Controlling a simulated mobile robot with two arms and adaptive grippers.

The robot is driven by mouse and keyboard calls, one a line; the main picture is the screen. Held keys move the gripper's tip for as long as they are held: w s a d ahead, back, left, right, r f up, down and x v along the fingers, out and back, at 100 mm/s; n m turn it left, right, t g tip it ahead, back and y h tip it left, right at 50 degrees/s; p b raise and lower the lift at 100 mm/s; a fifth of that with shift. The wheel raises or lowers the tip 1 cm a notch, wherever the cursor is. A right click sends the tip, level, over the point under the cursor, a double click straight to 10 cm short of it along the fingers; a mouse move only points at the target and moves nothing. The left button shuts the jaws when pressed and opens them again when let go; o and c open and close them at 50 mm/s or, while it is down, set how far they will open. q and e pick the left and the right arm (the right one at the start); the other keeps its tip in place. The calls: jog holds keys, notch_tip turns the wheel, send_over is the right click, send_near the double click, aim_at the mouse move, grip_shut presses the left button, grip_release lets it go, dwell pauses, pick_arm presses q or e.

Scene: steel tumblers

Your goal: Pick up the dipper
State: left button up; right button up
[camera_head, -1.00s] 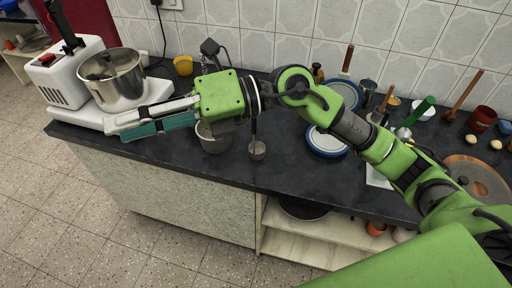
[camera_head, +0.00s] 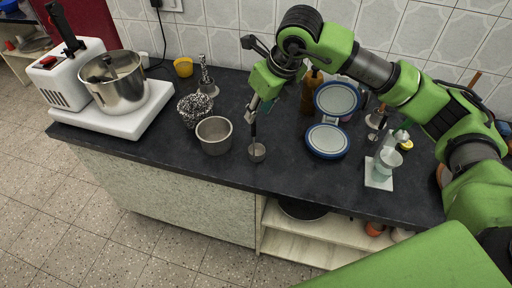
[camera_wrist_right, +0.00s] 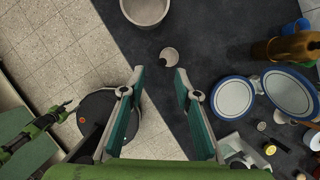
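The dipper (camera_head: 257,152), a small steel cup with a thin upright handle, stands on the dark counter near its front edge. My right gripper (camera_head: 253,108) points down above the cup, close to the top of the handle. In the right wrist view, the gripper (camera_wrist_right: 159,78) is open with its two teal-padded fingers apart, and the dipper cup (camera_wrist_right: 169,57) appears just past the gap between the fingertips. Whether the handle lies between the fingers is hard to tell.
A steel tumbler (camera_head: 214,135) stands left of the dipper, with a wire-mesh item (camera_head: 194,109) behind it. Blue-rimmed plates (camera_head: 327,141) are to the right. A white mixer (camera_head: 115,113) fills the left end. The counter's front edge is close to the dipper.

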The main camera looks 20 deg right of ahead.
aim_at(254, 134)
jog(key=p+x, duration=0.2)
jog(key=x, duration=0.4)
jog(key=shift+w+d+f+p, duration=0.1)
jog(key=shift+w+f+p, duration=0.15)
jog(key=shift+f+p, duration=0.1)
jog(key=shift+w+f, duration=0.2)
jog(key=shift+f, duration=0.2)
grip_shut()
